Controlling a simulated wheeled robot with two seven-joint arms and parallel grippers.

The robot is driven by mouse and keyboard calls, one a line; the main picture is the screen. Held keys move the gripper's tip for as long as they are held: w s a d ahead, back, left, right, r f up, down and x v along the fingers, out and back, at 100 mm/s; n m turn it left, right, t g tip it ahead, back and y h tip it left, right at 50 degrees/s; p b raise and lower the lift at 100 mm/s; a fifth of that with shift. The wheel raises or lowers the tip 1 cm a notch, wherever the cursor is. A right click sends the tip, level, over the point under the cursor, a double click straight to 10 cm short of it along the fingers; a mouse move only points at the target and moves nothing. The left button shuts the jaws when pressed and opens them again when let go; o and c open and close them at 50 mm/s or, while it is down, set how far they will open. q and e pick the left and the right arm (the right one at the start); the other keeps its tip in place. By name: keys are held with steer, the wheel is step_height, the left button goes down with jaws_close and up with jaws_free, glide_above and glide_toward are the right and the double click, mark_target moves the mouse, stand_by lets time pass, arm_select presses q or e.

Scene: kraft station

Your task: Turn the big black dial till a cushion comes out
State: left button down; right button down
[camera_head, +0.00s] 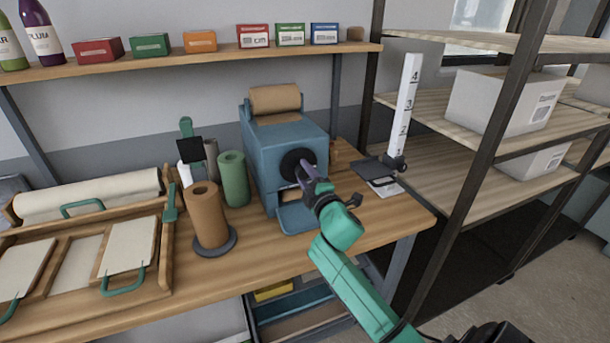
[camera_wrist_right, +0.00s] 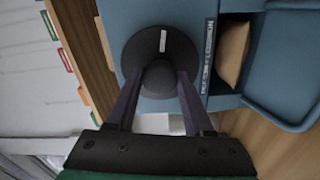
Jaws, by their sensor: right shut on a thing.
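The blue machine (camera_head: 285,135) stands on the wooden bench with a brown paper roll (camera_head: 274,98) on top. Its big black dial (camera_head: 293,160) faces me; in the right wrist view the round dial (camera_wrist_right: 180,50) carries a white mark pointing to the picture's top. My right gripper (camera_head: 306,175) is at the dial, its fingers (camera_wrist_right: 159,82) shut on the dial's central knob. Brown paper (camera_wrist_right: 232,52) shows in the machine's opening beside the dial, above the blue outlet tray (camera_wrist_right: 285,65). I cannot tell whether it is a formed cushion. My left gripper is not in view.
Left of the machine stand a green roll (camera_head: 233,178) and a brown roll (camera_head: 208,215) on a dark base. A wooden tray (camera_head: 168,240) with flat pale sheets lies further left. A white measuring post (camera_head: 405,105) stands right. A shelf rack (camera_head: 470,175) borders the bench.

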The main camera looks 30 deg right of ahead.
steer(key=shift+c, duration=1.4)
jaws_free()
steer(key=b+v, duration=0.3)
steer(key=v, duration=1.1)
steer(key=shift+s, duration=0.25)
